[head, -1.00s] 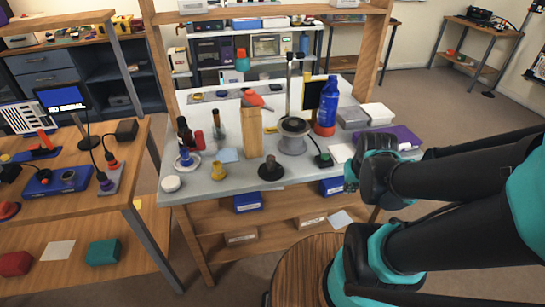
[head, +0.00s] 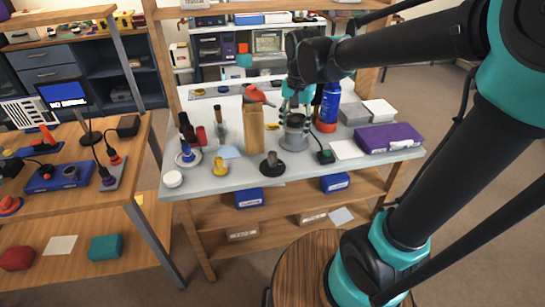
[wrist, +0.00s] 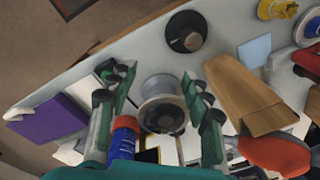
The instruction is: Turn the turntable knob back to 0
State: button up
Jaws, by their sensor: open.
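A round grey metal piece with a wide base, which looks like the turntable (head: 293,140), stands on the grey bench top. In the wrist view the turntable (wrist: 160,88) shows as a silver drum with a darker round end. I cannot make out a separate knob or a 0 mark on it. My gripper (head: 296,113) is over the turntable, pointing down, and partly hides it. In the wrist view my gripper (wrist: 157,82) is open, with one green finger on each side of the drum. I cannot tell whether the fingers touch it.
A wooden block (head: 253,130) stands close left of the turntable, with a red tool (head: 258,94) at its top. A blue bottle (head: 328,105) stands close right. A purple box (head: 388,138) lies at the right.

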notch_tip(320, 180, up, 4)
jog(key=m, duration=0.1)
send_over(272, 153)
jog(key=shift+g, duration=0.4)
notch_tip(272, 153, down, 17)
jog(key=shift+d+f, duration=0.1)
grip_shut()
